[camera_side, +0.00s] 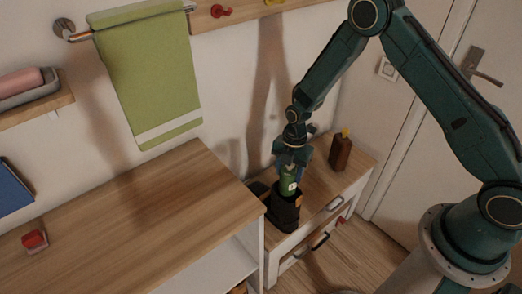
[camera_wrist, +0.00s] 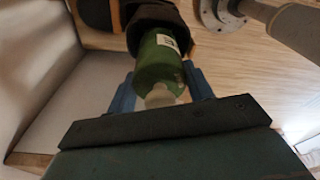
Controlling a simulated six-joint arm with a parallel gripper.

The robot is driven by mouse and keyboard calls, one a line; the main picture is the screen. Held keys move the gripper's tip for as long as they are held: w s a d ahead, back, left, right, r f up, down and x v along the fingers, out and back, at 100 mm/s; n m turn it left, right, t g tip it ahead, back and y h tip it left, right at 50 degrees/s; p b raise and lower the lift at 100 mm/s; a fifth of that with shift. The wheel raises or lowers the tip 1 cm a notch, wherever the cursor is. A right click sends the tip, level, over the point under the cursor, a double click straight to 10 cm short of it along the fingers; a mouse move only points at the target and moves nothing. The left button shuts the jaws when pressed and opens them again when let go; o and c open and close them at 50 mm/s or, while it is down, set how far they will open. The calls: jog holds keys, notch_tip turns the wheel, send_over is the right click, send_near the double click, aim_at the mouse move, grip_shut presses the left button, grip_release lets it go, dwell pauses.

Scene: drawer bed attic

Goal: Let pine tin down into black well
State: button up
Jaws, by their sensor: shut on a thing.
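The pine tin is a green can with a pale label (camera_side: 289,184). My gripper (camera_side: 291,165) is shut on its upper part and holds it upright over the black well (camera_side: 283,212), a dark open holder on the low drawer unit. In the side view the tin's lower end is hidden behind the well's rim, so it appears partly inside the mouth. In the wrist view the green tin (camera_wrist: 160,60) sits between the blue fingers (camera_wrist: 158,92), with its far end inside the dark well (camera_wrist: 152,16). How deep it sits is hidden.
The low drawer unit (camera_side: 345,180) carries a brown bottle with a yellow cap (camera_side: 341,151) at the back right of the well. A higher wooden worktop (camera_side: 130,215) stands to the left, with a red object (camera_side: 34,240). A green towel (camera_side: 148,75) hangs on the wall.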

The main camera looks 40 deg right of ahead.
jog(key=shift+f, duration=2.8)
jog(key=o, duration=1.1)
jog(key=shift+o, duration=0.2)
jog(key=r, duration=0.4)
jog(key=d+r, duration=0.1)
jog(key=r, duration=0.8)
jog(key=shift+w+d+r, duration=0.3)
jog(key=shift+r, duration=0.05)
